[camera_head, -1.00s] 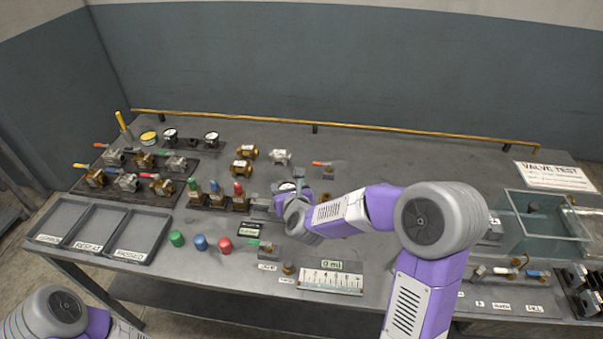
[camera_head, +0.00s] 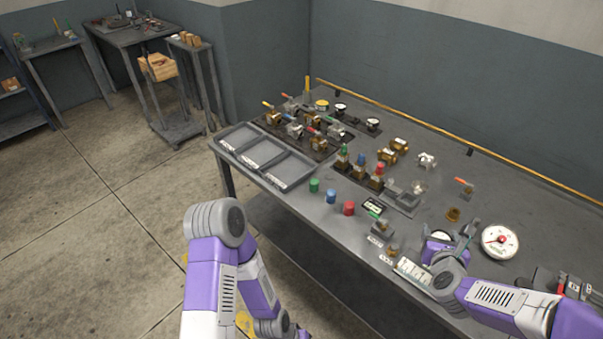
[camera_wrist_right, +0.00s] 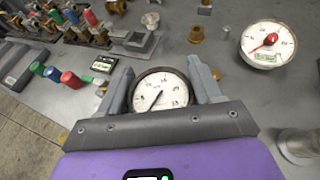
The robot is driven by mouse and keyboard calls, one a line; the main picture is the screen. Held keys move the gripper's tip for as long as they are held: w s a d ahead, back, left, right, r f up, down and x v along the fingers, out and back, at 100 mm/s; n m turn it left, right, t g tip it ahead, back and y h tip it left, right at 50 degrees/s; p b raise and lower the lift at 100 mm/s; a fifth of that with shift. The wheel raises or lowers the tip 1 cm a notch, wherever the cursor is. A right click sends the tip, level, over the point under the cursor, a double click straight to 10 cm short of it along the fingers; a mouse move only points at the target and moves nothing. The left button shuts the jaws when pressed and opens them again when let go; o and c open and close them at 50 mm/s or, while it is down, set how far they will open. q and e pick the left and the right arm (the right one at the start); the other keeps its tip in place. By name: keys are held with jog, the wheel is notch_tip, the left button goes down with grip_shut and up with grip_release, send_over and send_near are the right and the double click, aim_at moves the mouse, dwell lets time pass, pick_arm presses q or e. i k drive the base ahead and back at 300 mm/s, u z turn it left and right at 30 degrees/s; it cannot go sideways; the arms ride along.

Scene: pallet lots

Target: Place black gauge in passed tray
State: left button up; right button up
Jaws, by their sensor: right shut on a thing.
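The black gauge (camera_wrist_right: 160,90), with a white dial and dark rim, sits between the fingers of my right gripper (camera_wrist_right: 165,88), which is shut on it. In the head view the right gripper (camera_head: 455,240) is over the front part of the bench, and the gauge (camera_head: 440,235) shows partly there. The passed tray (camera_head: 291,172) is the near right compartment of a grey three-part tray at the bench's left end; it looks empty and is well left of the gripper. My left arm is in the lower left foreground, its fingers out of sight.
A white gauge with a red hub (camera_head: 499,241) lies right of the right gripper. Green, blue and red caps (camera_head: 331,196) stand along the front edge between gripper and tray. Valves with coloured handles (camera_head: 360,165) stand behind them. A scale plate (camera_head: 414,271) lies near the gripper.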

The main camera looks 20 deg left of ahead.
aim_at(288, 172)
jog(key=i, duration=0.6)
jog(key=u, duration=1.45)
